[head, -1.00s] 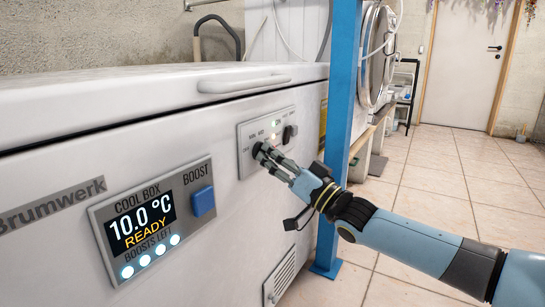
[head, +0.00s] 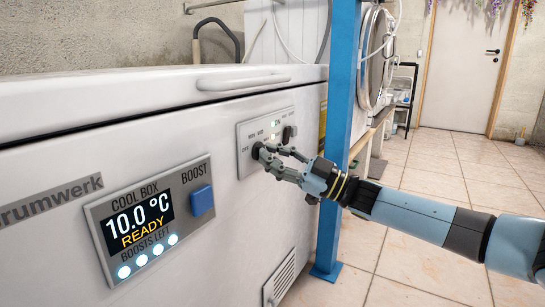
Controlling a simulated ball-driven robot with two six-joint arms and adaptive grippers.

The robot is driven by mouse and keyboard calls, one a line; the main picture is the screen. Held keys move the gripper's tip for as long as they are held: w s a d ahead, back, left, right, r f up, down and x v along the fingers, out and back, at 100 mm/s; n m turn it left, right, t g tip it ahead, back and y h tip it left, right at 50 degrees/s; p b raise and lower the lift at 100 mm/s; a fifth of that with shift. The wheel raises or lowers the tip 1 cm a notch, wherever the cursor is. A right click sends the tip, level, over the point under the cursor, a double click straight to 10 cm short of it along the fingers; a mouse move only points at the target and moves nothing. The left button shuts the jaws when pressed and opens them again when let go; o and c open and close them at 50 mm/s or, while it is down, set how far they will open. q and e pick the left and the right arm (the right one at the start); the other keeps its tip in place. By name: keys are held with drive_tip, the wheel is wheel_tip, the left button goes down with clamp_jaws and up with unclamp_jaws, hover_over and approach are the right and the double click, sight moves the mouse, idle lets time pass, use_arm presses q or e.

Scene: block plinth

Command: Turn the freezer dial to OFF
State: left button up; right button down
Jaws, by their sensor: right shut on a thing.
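The freezer dial (head: 257,151) is a dark round knob on the grey control plate (head: 245,168) on the front of the white chest freezer (head: 225,215). Small labels stand around the dial, but its pointer is hidden by my fingers, so I cannot tell its setting. My right gripper (head: 264,156) comes in from the right and is shut on the dial. My left gripper is not in view.
A blue post (head: 341,130) stands just right of the freezer. A second black knob (head: 289,133) sits on the plate, right of the dial. A cool box panel (head: 150,215) with a blue button (head: 202,200) is at left. Tiled floor (head: 450,180) is open at right.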

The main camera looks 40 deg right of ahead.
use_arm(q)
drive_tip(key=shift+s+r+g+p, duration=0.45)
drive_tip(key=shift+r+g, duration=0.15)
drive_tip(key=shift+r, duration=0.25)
use_arm(e)
drive_tip(key=shift+n+g+y, duration=0.35)
drive_tip(key=shift+n+g, duration=0.65)
drive_tip(key=shift+n, duration=1.3)
drive_tip(key=shift+n+g+y, duration=0.35)
drive_tip(key=shift+n+g, duration=0.65)
drive_tip(key=shift+n, duration=1.3)
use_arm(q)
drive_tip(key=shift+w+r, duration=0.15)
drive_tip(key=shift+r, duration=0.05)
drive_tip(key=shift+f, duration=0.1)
use_arm(e)
drive_tip(key=c, duration=1.4)
unclamp_jaws()
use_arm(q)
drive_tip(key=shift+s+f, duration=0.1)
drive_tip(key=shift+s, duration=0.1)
use_arm(e)
drive_tip(key=shift+o, duration=0.2)
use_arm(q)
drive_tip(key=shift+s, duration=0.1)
use_arm(e)
drive_tip(key=shift+r, duration=0.1)
